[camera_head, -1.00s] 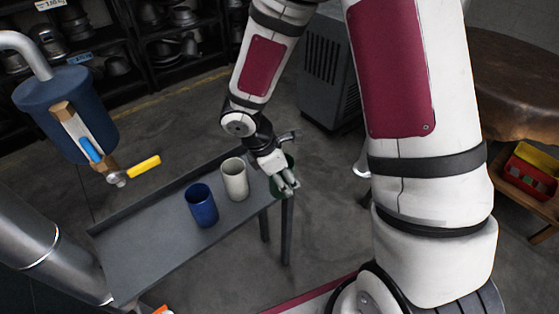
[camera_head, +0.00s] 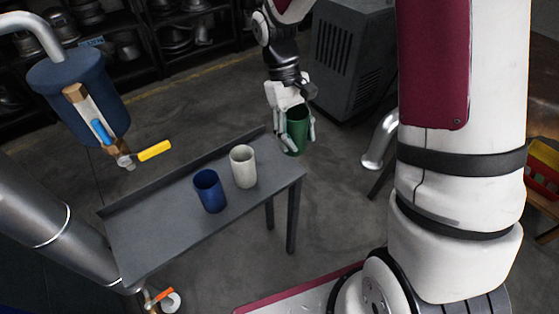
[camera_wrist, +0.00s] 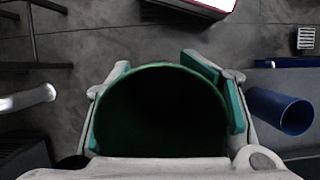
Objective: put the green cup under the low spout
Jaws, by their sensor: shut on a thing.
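My gripper (camera_head: 298,139) is shut on the green cup (camera_head: 299,118), with fingers on both sides of it. The cup appears upright, held above the far right end of the grey table (camera_head: 155,238). In the wrist view the green cup (camera_wrist: 160,68) fills the middle, its open mouth facing the camera and its inside dark. A spout with an orange handle (camera_head: 160,296) shows low at the bottom left, mostly cut off by the frame. A higher spout with a yellow handle (camera_head: 154,151) hangs from the blue tank (camera_head: 75,88).
A blue cup (camera_head: 210,192) and a white cup (camera_head: 243,167) stand on the table; the blue cup (camera_wrist: 282,110) also shows in the wrist view. A curved metal pipe (camera_head: 380,140) stands right of the table. A grey cabinet (camera_head: 350,55) is behind.

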